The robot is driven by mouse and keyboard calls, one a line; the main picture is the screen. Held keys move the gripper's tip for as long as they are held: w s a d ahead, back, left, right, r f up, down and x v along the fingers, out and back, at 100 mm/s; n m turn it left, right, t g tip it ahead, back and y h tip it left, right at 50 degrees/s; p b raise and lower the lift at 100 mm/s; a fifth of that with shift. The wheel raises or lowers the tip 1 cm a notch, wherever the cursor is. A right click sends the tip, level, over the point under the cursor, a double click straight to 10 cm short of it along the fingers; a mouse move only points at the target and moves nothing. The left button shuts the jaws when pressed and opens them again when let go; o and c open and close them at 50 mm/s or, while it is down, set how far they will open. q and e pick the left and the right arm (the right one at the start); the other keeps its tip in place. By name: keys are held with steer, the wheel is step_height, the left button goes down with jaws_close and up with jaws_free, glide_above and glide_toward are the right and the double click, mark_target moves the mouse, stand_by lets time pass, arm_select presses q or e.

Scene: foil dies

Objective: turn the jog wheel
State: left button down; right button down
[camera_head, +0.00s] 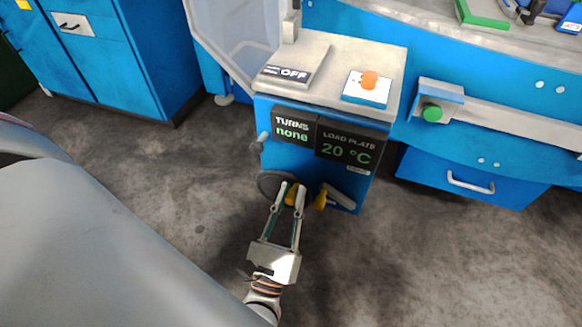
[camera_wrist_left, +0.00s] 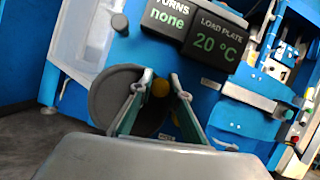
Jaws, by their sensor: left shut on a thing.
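The jog wheel (camera_head: 268,182) is a dark grey disc low on the front of a blue machine cabinet. It also shows in the left wrist view (camera_wrist_left: 105,96). My left gripper (camera_head: 291,190) is shut on this knob, one finger on each side. The fingers hide part of the wheel. The display above (camera_head: 292,128) reads "TURNS none". My right gripper is not in view.
Beside it a display (camera_head: 344,146) reads "LOAD PLATE 20 °C". A yellow-tipped lever (camera_head: 339,196) sits just right of the wheel, and a grey knob (camera_head: 258,143) sticks out above it. The floor in front is clear.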

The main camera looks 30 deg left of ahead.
arm_select(q)
steer(key=c, duration=1.9)
jaws_free()
step_height(320, 180, up, 10)
